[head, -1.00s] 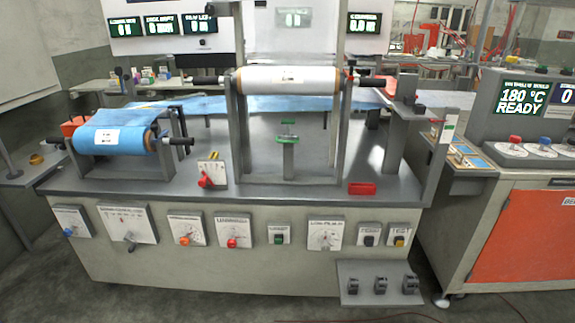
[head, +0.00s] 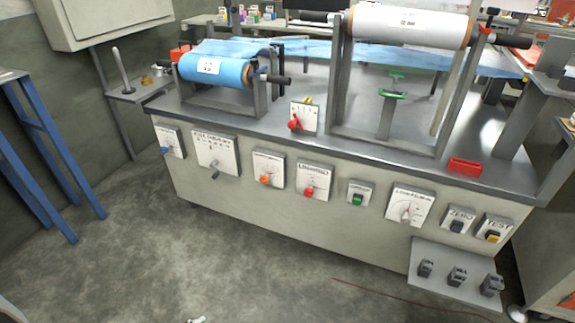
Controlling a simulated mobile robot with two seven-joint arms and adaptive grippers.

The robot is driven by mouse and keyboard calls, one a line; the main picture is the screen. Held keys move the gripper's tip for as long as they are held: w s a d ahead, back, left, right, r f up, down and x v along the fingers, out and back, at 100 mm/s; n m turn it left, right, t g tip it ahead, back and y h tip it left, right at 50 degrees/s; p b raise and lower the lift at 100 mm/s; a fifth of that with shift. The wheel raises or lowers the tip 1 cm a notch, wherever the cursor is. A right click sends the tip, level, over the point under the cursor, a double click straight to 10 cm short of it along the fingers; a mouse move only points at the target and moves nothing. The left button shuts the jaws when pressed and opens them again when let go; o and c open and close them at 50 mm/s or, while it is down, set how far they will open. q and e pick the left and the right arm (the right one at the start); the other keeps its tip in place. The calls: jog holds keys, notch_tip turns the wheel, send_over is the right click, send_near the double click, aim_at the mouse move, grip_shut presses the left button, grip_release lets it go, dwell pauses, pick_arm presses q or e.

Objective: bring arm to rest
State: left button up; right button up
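Neither of my grippers can be made out in the head view, and I see no arm that I can name with certainty. A small pale piece (head: 196,320) shows at the bottom edge, too cut off to identify. In front of me stands a grey film machine (head: 300,225). It carries a blue film roll (head: 215,69) on the left and a white film roll (head: 410,22) higher up on the right. Its front panel has several knobs and switches, such as an orange knob (head: 265,180) and a green button (head: 358,199).
Blue legs of a stand (head: 45,165) are at the left. A small side table (head: 140,93) stands by the wall, under a wall box (head: 105,20). Foot pedals (head: 457,277) sit on a low plate at the lower right. The concrete floor (head: 220,270) in front is clear.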

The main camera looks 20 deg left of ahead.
pick_arm(q)
jog(key=w+d+f+n+t+h+b, duration=0.25)
jog(key=d+h+b, duration=0.3)
jog(key=d, duration=0.65)
pick_arm(e)
jog(key=w+a+r+t+y+p, duration=0.1)
jog(key=w+a+r+p, duration=0.2)
jog(key=r+p, duration=0.15)
pick_arm(q)
notch_tip(320, 180, up, 8)
jog(key=w+a+t+y+p, duration=0.1)
jog(key=w+a+t+p, duration=0.15)
jog(key=p, duration=0.65)
jog(key=s+f+p, duration=0.1)
jog(key=s+a+f+g+p, duration=0.1)
jog(key=s+p, duration=0.1)
jog(key=s+a+g+y+p, duration=0.1)
jog(key=shift+s+f+p, duration=0.2)
jog(key=shift+f+p, duration=0.15)
jog(key=shift+f, duration=0.05)
pick_arm(e)
jog(key=s+d+g+h, duration=0.1)
jog(key=s+d, duration=0.3)
jog(key=shift+s+d+r, duration=0.15)
jog(key=shift+s+r, duration=0.05)
jog(key=shift+r, duration=0.2)
jog(key=shift+r, duration=0.1)
